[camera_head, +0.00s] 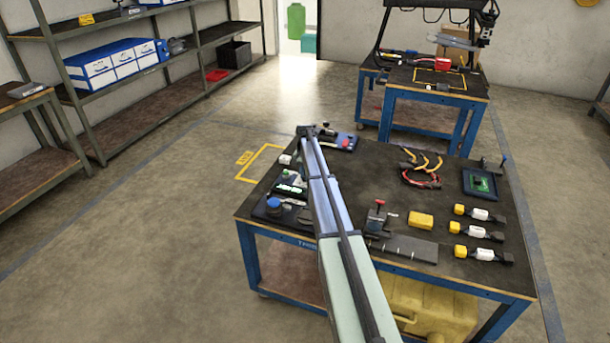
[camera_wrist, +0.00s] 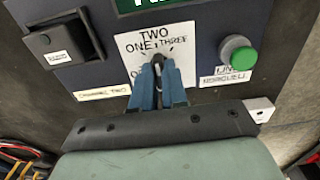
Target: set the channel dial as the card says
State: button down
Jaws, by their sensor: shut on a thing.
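In the wrist view my gripper (camera_wrist: 157,72) has its two blue fingers closed together on the channel dial (camera_wrist: 158,58), at the middle of a dark panel. The fingers hide most of the dial. The white dial plate (camera_wrist: 180,52) reads ONE at the left, TWO at the top and THREE at the right; a lower left mark is mostly covered. The small visible part of the dial lies below TWO, but its exact pointing is hard to tell. A tilted white card (camera_wrist: 103,91), left of the fingers, appears to read CHANNEL TWO.
A green round button (camera_wrist: 240,55) stands right of the dial, with a hard-to-read label (camera_wrist: 225,75) below. In the head view the blue-framed table (camera_head: 420,245) carries yellow-capped parts (camera_head: 478,213) and a yellow block (camera_head: 420,220).

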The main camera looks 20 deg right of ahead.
dwell(0.4)
jog(key=c, duration=1.2)
grip_release()
jog(key=shift+o, duration=0.2)
jog(key=shift+r, duration=0.15)
notch_tip(320, 180, up, 14)
jog(key=shift+f, duration=0.2)
